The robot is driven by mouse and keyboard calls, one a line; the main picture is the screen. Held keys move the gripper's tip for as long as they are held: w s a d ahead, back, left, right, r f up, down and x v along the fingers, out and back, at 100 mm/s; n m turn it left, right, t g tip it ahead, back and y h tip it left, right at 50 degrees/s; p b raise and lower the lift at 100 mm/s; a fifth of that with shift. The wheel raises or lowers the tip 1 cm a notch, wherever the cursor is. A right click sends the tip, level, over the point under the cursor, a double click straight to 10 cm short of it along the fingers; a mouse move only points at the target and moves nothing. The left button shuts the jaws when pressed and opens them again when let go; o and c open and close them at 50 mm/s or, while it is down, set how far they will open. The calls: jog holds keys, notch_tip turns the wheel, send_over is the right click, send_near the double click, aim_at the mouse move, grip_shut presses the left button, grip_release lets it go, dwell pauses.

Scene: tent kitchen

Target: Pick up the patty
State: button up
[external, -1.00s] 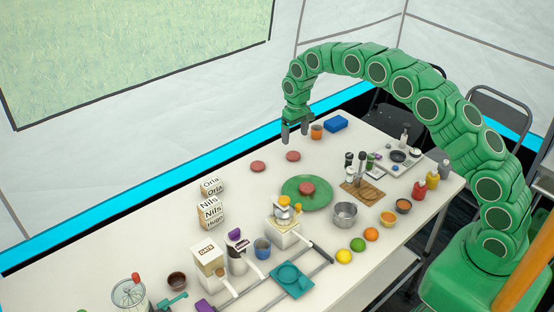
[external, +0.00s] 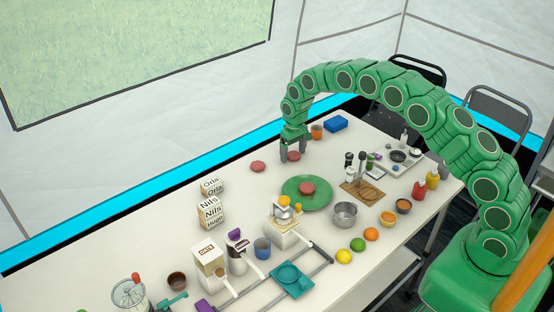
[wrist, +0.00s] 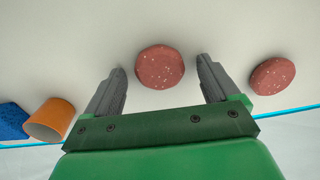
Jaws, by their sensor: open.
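One patty (wrist: 160,67), a reddish-brown disc with pale specks, lies on the white table between my gripper's open fingers in the wrist view; in the external view this patty (external: 294,156) shows between the fingertips. My gripper (external: 293,155) points down and is open and empty, its grey fingers (wrist: 161,85) on either side of the patty. I cannot tell its exact height above the table. A second patty (external: 258,166) lies to the left, also in the wrist view at right (wrist: 272,76). A third patty (external: 307,188) lies on the green plate (external: 318,200).
An orange cup (external: 317,132) and a blue sponge-like block (external: 336,123) stand to the right of my gripper. Lettered blocks (external: 210,208) are stacked at left. A wooden board (external: 362,192) and metal pot (external: 344,214) stand right of the plate.

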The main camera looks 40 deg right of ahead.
jog(key=c, duration=1.1)
jog(key=shift+r, duration=0.1)
jog(key=shift+c, duration=0.2)
